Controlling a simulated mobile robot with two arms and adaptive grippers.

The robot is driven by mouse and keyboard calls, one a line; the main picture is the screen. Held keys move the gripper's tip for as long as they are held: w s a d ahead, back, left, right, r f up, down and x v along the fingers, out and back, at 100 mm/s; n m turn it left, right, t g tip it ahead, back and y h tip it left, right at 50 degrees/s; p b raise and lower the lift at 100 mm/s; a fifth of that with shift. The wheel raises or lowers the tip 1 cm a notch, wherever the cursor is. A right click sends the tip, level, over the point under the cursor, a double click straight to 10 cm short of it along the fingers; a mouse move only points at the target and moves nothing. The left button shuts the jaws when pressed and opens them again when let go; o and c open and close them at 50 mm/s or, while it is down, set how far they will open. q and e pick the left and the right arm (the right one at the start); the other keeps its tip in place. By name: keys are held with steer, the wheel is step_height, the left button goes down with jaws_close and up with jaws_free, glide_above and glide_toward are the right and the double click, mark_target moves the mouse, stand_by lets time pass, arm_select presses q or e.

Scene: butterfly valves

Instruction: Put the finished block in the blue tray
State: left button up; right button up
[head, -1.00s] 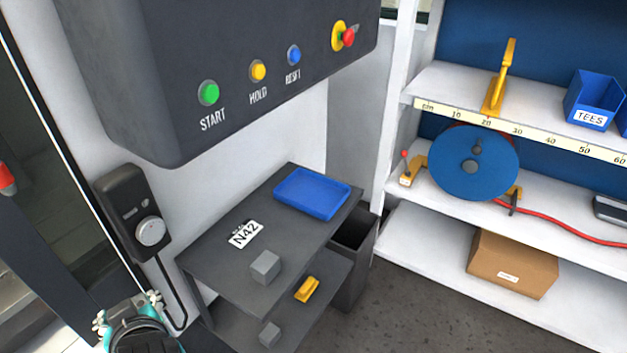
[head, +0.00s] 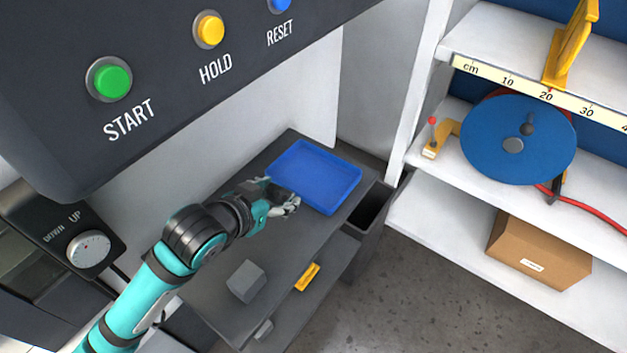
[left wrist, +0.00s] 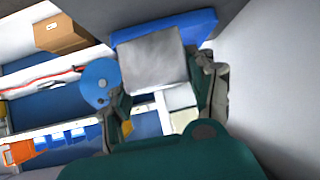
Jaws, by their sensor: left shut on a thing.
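The blue tray (head: 325,185) lies on the far end of the dark grey stand's top and looks empty in the head view. My left gripper (head: 287,206) is at the tray's near left edge. In the left wrist view, my left gripper (left wrist: 165,92) is shut on a grey metal block (left wrist: 152,60), one finger on each side. The tray (left wrist: 195,25) shows just behind the block there. The held block is hidden in the head view. Whether it is over the tray's rim or beside it I cannot tell. My right gripper is in neither view.
Another grey block (head: 246,281) stands on the stand's top (head: 215,300), closer to me. A yellow part (head: 307,276) lies on the lower shelf. A dark bin (head: 368,212) stands right of the stand. The control panel (head: 160,75) overhangs at upper left.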

arm_select(q)
steer(key=shift+f+m+h, duration=0.3)
steer(key=shift+f+m, duration=0.2)
steer(key=shift+f, duration=0.1)
steer(key=shift+w+f+g, duration=0.15)
steer(key=shift+f+g, duration=0.1)
steer(key=shift+g, duration=0.05)
steer(key=shift+h, duration=0.3)
steer(key=w+d, duration=0.1)
steer(key=w, duration=0.1)
steer(key=w+d, duration=0.1)
steer(key=w, duration=0.1)
steer(key=shift+d+p, duration=0.15)
steer(key=shift+p, duration=0.25)
steer(key=p, duration=0.2)
glide_above(313, 178)
steer(key=shift+s+f, duration=0.15)
steer(key=shift+f, duration=0.55)
steer(key=shift+w+f, duration=0.1)
steer(key=shift+w, duration=0.1)
step_height(313, 178, down, 3)
steer(key=shift+p, duration=0.3)
steer(key=shift+f, duration=0.2)
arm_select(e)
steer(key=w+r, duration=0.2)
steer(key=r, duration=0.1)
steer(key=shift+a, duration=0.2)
